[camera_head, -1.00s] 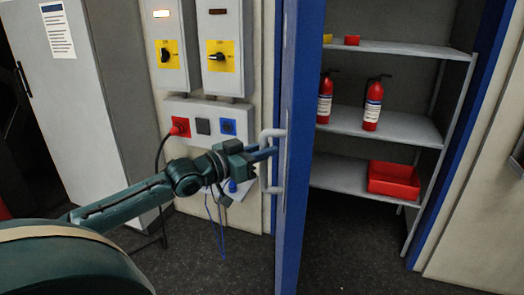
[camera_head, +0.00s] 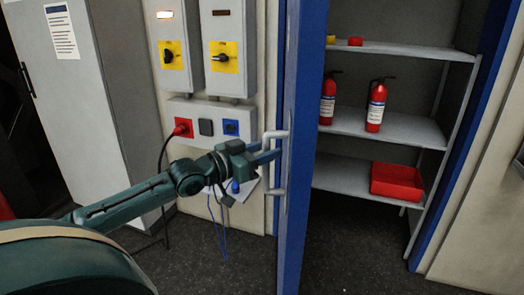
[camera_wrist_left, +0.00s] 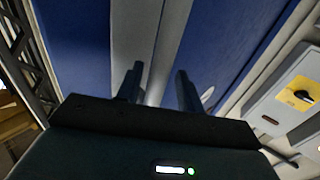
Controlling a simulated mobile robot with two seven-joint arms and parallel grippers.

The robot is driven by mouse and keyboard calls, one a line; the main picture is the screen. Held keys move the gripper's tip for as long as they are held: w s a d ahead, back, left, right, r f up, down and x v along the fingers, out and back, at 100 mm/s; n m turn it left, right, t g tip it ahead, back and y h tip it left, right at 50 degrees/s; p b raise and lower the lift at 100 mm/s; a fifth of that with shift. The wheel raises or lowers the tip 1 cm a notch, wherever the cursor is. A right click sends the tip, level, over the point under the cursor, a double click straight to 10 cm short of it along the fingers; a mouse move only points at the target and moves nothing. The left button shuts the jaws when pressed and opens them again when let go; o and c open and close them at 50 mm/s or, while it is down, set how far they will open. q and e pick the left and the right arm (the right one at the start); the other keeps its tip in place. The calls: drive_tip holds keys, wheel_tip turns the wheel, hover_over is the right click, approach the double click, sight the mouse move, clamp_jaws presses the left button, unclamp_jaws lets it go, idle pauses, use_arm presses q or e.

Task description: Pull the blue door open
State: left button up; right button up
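The blue door (camera_head: 306,150) stands open, seen nearly edge-on in the head view, with a grey strip along its edge. Its pale bracket-shaped handle (camera_head: 273,135) is on the left face. My left gripper (camera_head: 270,153) is at the handle, with its fingers pointing right across the handle's upright bar. In the left wrist view, the two dark fingers of my left gripper (camera_wrist_left: 160,82) are apart, close in front of the blue door (camera_wrist_left: 225,45) and its grey strip. Whether the fingers touch the handle is hidden. My right gripper is out of view.
Behind the door, a grey shelf (camera_head: 390,127) holds red extinguishers (camera_head: 376,108) and a red bin (camera_head: 397,182). Left of the door are switch boxes (camera_head: 225,50) and a socket panel (camera_head: 207,125) with cables. A grey cabinet (camera_head: 95,110) stands farther left.

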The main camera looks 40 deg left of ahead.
use_arm(q)
drive_tip(key=p+v, duration=0.3)
drive_tip(key=v, duration=1)
idle(0.5)
idle(0.5)
